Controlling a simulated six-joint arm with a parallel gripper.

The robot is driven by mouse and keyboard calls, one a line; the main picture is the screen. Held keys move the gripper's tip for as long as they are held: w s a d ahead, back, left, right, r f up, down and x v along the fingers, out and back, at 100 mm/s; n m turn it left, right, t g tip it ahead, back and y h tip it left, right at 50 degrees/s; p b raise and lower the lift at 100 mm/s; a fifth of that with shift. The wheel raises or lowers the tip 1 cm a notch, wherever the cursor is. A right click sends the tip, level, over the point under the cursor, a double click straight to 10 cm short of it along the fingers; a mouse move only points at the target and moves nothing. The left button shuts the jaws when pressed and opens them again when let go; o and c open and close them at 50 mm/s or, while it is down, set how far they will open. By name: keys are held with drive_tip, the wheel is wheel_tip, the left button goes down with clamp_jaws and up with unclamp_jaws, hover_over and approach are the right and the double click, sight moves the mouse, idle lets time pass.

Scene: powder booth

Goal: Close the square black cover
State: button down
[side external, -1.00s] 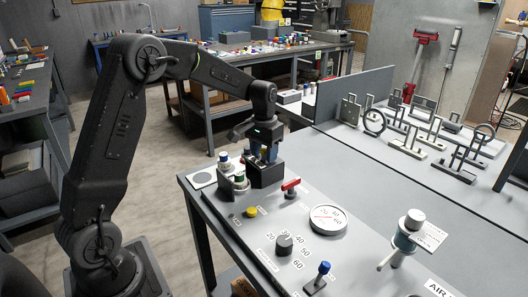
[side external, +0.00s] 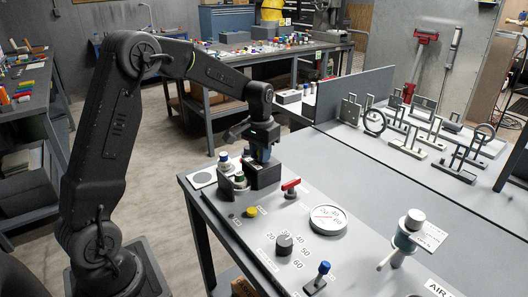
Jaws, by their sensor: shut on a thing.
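A square black box-like piece (side external: 264,177), which looks like the black cover or its housing, stands near the far left corner of the grey bench panel. My gripper (side external: 262,158) is right above it, pointing down, with its blue-grey fingers at the top of the black piece. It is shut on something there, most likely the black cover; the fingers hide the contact. The cover's hinge and exact angle are too small and too hidden to tell.
A red-handled valve (side external: 290,188), a yellow button (side external: 251,212), a round gauge (side external: 328,219) and a dial (side external: 284,244) are nearby. A low dark partition (side external: 350,94) stands behind.

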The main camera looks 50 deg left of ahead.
drive_tip(key=s, duration=0.7)
drive_tip(key=shift+s, duration=0.4)
drive_tip(key=c, duration=1)
unclamp_jaws()
drive_tip(key=shift+r, duration=0.1)
wheel_tip(320, 180, up, 14)
drive_tip(key=shift+f, duration=0.15)
